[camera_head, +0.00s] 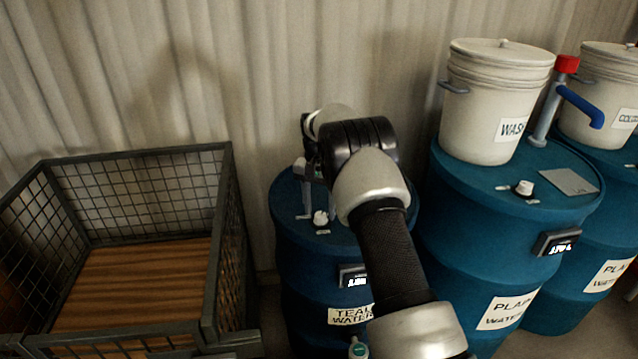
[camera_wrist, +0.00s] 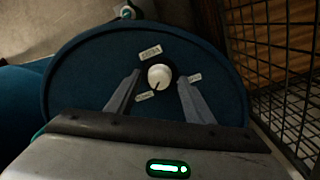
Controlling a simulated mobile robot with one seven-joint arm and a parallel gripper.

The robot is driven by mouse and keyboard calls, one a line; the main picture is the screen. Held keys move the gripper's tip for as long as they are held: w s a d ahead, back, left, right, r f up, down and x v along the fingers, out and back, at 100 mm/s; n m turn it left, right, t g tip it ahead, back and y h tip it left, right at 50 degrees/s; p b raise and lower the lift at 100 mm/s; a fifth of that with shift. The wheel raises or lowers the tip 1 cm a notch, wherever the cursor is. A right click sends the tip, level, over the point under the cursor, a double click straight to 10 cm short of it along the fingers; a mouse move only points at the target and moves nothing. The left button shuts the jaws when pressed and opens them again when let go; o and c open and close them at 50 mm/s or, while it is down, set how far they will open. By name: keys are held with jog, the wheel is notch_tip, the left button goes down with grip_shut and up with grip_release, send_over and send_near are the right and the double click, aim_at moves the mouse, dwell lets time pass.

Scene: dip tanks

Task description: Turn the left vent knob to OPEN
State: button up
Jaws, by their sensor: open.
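The left vent knob (camera_head: 320,217) is a small white knob on top of the left teal drum (camera_head: 288,199). In the wrist view the knob (camera_wrist: 159,76) has a dark pointer line directed toward the lower-left of three small labels around it. Their wording is too small to read. My gripper (camera_wrist: 160,80) is open, one finger on each side of the knob in that view, with gaps on both sides. In the head view my gripper (camera_head: 304,195) is low over the drum top, partly hidden by my wrist. I cannot tell whether the fingertips reach knob height.
A wire-mesh crate (camera_head: 232,240) with a wooden floor stands left of the drum. To the right, another blue drum (camera_head: 470,240) bears a white WASH bucket (camera_head: 490,110), a white knob (camera_head: 523,188) and a red-topped tap (camera_head: 566,65). A corrugated wall is close behind.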

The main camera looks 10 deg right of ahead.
notch_tip(320, 180, up, 16)
jog(key=p, duration=0.1)
jog(key=shift+a, duration=0.2)
jog(key=shift+w, duration=0.1)
notch_tip(320, 180, up, 6)
jog(key=p, duration=0.1)
send_over(318, 215)
jog(key=s, duration=0.2)
jog(key=s+d+r+n+t+p, duration=0.1)
jog(key=s+r+n+t+p, duration=0.15)
jog(key=s+r, duration=1.3)
jog(key=s+f+n+t, duration=0.1)
jog(key=s+f+n, duration=0.1)
jog(key=s, duration=1)
jog(key=s+f+n+t+p, duration=0.1)
jog(key=s+f, duration=0.3)
jog(key=s, duration=0.7)
jog(key=shift+s+n+t, duration=0.35)
jog(key=shift+t, duration=0.3)
